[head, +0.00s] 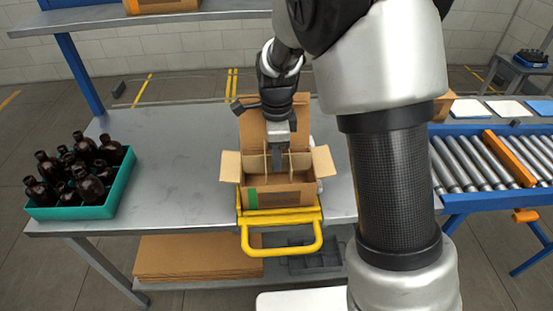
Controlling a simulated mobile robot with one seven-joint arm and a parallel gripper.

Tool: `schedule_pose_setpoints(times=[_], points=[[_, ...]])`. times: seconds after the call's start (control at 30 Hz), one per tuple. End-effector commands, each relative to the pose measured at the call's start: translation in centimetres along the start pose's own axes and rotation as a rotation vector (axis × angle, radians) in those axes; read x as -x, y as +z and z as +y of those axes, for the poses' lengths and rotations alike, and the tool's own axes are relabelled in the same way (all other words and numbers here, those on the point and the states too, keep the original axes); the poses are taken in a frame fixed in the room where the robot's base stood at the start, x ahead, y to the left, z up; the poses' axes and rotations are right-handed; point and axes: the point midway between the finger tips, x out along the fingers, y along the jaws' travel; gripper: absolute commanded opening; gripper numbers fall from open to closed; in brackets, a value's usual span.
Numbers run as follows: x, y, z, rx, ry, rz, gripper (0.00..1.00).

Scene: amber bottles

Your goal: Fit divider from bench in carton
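An open brown cardboard carton (278,197) with a green mark on its front sits in a yellow metal holder (282,218) at the bench's front edge. Its side flaps are spread and its back flap stands up. Thin upright cardboard panels, seemingly the divider (299,162), show in the rear part of the carton's opening. How deep they sit cannot be told. My gripper (278,163) points straight down over the carton, its fingers at the panels. The fingers are small and partly merge with the cardboard, so their grip is unclear.
A teal crate (72,211) of dark brown bottles stands on the bench's left. The grey bench (180,165) is clear between crate and carton. Flat cardboard (195,257) lies on the lower shelf. A roller conveyor (485,165) is on the right. My arm hides the bench's right part.

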Motion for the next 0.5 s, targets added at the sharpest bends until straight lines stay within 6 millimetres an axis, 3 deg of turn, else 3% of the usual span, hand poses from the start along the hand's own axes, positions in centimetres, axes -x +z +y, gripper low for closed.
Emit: schedule_pose_setpoints(times=[0.5], points=[[-1.1, 0.0, 0.0, 0.0, 0.001, 0.0, 0.0]])
